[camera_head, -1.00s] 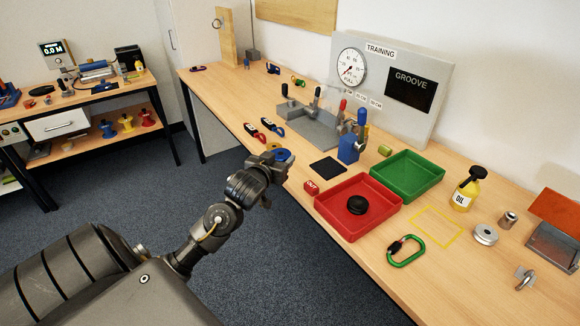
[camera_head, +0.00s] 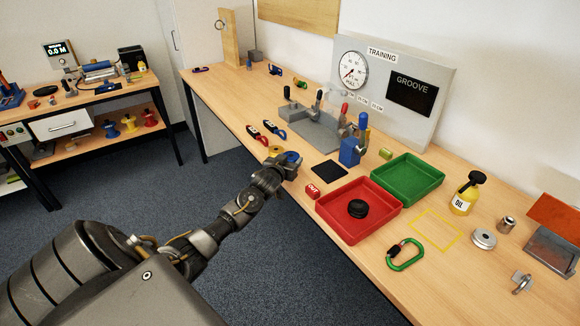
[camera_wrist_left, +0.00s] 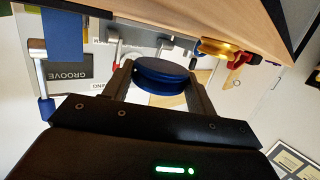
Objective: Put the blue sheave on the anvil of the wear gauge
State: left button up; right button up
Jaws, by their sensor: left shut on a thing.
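My left gripper (camera_head: 290,163) is shut on the blue sheave (camera_wrist_left: 162,76), a round disc held between the two fingers in the left wrist view. In the head view the gripper is at the bench's front edge, and only a little blue of the sheave shows. The training panel (camera_head: 440,110) with a dial and a GROOVE screen stands at the back. In front of it is a grey metal fixture (camera_head: 312,134) with levers, and a blue block (camera_head: 349,151) with a blue-handled lever. I cannot tell which part is the anvil. My right gripper is not in view.
A black pad (camera_head: 329,170), a red tray (camera_head: 330,214) holding a black disc (camera_head: 357,208), and a green tray (camera_head: 408,179) lie right of the gripper. Red and blue carabiner-like pieces (camera_head: 267,131) and a yellow piece (camera_head: 276,150) are to its left.

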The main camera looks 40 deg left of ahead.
pick_arm(q)
jog(key=shift+w+a+f, duration=0.2)
jog(key=shift+w+f, duration=0.1)
jog(key=shift+f, duration=0.1)
notch_tip(320, 180, down, 3)
jog(key=shift+w+r+p, duration=0.15)
jog(key=shift+r+p, duration=0.05)
jog(key=shift+p, duration=0.65)
jog(key=shift+f, duration=0.15)
jog(key=shift+f, duration=0.25)
jog(key=o, duration=1)
